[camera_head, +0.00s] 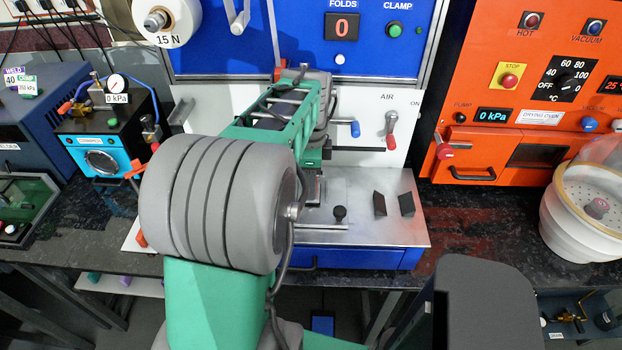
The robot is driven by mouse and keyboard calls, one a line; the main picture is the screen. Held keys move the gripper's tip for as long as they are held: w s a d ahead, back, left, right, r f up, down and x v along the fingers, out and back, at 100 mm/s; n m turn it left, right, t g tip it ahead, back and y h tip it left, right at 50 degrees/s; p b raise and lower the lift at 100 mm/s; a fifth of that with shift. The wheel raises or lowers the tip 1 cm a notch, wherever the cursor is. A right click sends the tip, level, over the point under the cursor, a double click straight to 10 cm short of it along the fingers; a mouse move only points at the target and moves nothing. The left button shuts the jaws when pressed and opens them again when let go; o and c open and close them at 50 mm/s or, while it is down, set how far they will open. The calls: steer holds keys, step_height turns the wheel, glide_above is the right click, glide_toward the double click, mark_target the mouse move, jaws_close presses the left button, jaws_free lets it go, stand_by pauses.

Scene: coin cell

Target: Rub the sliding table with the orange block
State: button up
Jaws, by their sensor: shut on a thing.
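The bare metal sliding table (395,222) is at the front of the blue machine, right of my arm. My arm reaches over its left part. Only a small dark part of my gripper (314,186) shows below the green forearm, close over the table's back left. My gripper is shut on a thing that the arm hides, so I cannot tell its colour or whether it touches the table. A small orange piece (139,239) shows left of my big grey joint, by a white board; I cannot tell if it is a block.
A black knob (340,213) and two dark wedges (392,204) stand on the metal table. A red-tipped lever (390,133) and a blue-tipped one (352,128) stick out behind. The orange drying oven (490,150) and a white bowl (575,225) are right.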

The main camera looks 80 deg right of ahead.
steer(key=shift+f, duration=0.2)
stand_by(0.3)
steer(key=shift+a, duration=0.15)
